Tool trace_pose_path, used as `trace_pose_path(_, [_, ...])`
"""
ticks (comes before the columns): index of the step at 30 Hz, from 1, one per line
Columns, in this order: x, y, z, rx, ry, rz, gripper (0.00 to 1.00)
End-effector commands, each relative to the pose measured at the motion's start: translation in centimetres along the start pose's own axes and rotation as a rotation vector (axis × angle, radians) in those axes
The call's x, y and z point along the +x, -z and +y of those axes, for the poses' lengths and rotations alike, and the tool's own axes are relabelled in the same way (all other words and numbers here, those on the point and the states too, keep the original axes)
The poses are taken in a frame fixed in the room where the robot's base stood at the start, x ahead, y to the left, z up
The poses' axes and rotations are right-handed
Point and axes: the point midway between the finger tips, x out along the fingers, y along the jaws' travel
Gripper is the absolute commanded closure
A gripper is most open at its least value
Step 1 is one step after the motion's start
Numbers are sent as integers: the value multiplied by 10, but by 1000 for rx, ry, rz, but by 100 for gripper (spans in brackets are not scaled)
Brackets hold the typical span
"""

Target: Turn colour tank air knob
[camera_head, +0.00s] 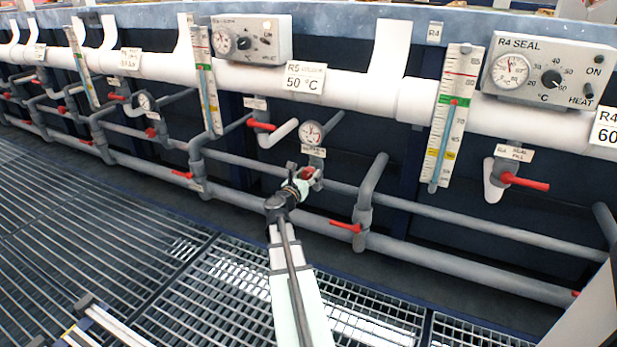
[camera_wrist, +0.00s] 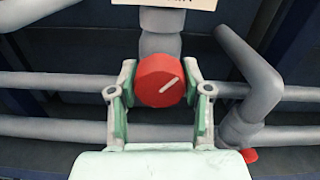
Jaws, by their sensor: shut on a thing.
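The round red knob (camera_wrist: 156,90) sits on a grey vertical pipe in the wrist view. Its white pointer mark slants up to the right. The knob also shows, small and partly hidden, in the head view (camera_head: 308,173), below a round gauge (camera_head: 311,132) and a small label whose text is too small to read surely. My gripper (camera_wrist: 160,78) is shut on the red knob, with one green-padded finger on its left side and one on its right. In the head view my gripper (camera_head: 299,181) reaches up to the knob from below.
Grey pipes (camera_head: 460,226) run along the tank front around my gripper. Red lever valves (camera_head: 345,227) stand close by, at right and left. A SEAL control box (camera_head: 545,72) and a thermometer scale (camera_head: 451,115) are at right. Floor grating (camera_head: 190,290) lies below.

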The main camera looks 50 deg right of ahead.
Motion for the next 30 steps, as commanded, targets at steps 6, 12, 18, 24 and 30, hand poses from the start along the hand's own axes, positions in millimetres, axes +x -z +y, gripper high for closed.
trace_pose_path(6, [1, -1, 0, 1, 0, -1, 86])
trace_pose_path(12, [1, -1, 0, 0, 0, -1, 26])
trace_pose_path(18, [1, 0, 0, 0, 0, 0, 26])
trace_pose_path(24, [-5, 0, 0, 0, -1, 0, 26])
trace_pose_path(30, [-32, 0, -1, 0, -2, 0, 26])
